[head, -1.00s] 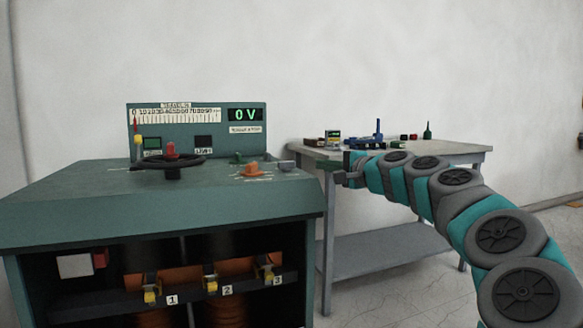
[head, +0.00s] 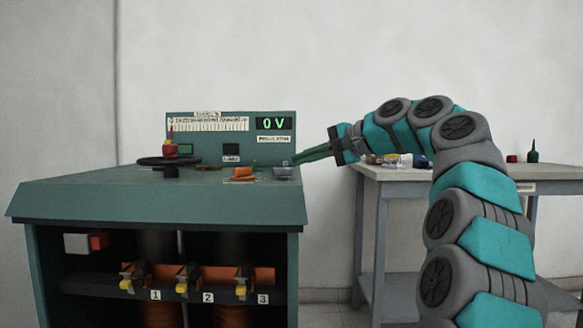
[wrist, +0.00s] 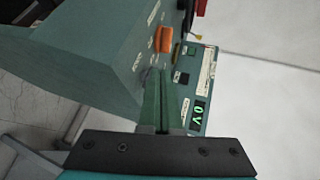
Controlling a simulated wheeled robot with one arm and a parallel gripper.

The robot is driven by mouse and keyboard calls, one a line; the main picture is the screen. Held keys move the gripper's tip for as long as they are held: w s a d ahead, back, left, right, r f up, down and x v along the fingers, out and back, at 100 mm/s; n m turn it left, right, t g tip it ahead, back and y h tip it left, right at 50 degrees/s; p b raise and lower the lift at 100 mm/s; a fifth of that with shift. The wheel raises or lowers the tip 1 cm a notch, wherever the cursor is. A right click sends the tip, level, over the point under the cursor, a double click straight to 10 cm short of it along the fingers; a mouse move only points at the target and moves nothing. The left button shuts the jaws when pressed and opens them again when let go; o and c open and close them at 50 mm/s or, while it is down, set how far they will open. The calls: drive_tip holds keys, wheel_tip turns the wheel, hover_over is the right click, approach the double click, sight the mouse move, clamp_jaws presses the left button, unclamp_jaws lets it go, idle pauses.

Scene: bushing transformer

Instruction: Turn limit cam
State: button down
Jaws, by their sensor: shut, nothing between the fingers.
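The green console (head: 150,195) has an orange knob-like part (head: 243,173) and a small grey block (head: 283,172) on the right of its top. No label that I can read says which part is the limit cam. The orange part also shows in the wrist view (wrist: 163,39), lying beyond my fingertips. My gripper (head: 297,158) is shut and empty, its green fingers together and pointing left just above the grey block. In the wrist view the shut fingers (wrist: 160,78) reach over the console top near its right edge. Whether they touch anything I cannot tell.
The upright panel's display (head: 274,123) reads 0 V. A grey table (head: 400,178) with small parts stands to the right, behind my arm.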

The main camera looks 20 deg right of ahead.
approach(249, 170)
drive_tip(key=x, duration=0.5)
drive_tip(key=shift+w+f+b, duration=0.1)
drive_tip(key=shift+f+b, duration=0.3)
drive_tip(key=shift+w+a+r, duration=0.1)
drive_tip(key=shift+w+a, duration=0.35)
drive_tip(key=shift+w+d+r+p, duration=0.1)
drive_tip(key=shift+w+r+p, duration=0.2)
drive_tip(key=shift+p, duration=0.65)
drive_tip(key=shift+r+p, duration=0.1)
drive_tip(key=shift+p, duration=0.5)
